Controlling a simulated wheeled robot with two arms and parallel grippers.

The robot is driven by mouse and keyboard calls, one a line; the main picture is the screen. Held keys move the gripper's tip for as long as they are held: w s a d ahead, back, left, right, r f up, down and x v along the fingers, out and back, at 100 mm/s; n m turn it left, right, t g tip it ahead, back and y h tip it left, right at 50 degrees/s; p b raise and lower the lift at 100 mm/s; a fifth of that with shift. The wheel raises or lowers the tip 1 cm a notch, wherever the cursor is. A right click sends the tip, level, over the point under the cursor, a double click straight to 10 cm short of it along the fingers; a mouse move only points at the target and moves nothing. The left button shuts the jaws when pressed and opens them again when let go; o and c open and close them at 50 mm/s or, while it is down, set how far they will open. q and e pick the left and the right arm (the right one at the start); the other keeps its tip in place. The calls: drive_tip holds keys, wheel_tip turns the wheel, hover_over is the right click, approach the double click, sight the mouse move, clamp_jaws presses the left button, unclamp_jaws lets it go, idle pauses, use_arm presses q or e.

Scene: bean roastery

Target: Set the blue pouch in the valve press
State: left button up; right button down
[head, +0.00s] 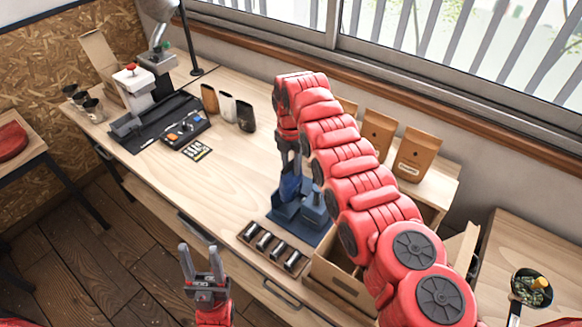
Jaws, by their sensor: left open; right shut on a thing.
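My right arm reaches over the table, and its gripper (289,150) points down, shut on the blue pouch (290,187). The pouch is upright over a dark blue fixture (284,212) with a raised block on its right, which looks like the valve press. I cannot tell whether the pouch touches the fixture or is seated in it, and my red arm may hide part of the fixture. My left gripper (199,252) is open and empty, low in front of the table, fingers up.
Brown, white and black pouches (228,107) stand behind. A tray of metal cylinders (247,230) lies in front of the fixture. A white machine with a red knob (133,82) stands back left. Kraft bags (417,154) line the window side. The table's left middle (180,180) is clear.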

sight(291, 181)
wheel_tip(291, 181, down, 2)
drive_tip(key=shift+s+a+f, duration=0.1)
drive_tip(key=shift+s+a, duration=0.05)
drive_tip(key=shift+f, duration=0.4)
wheel_tip(291, 181, down, 4)
drive_tip(key=b, duration=0.5)
drive_tip(key=shift+f, duration=0.1)
drive_tip(key=shift+c, duration=0.7)
unclamp_jaws()
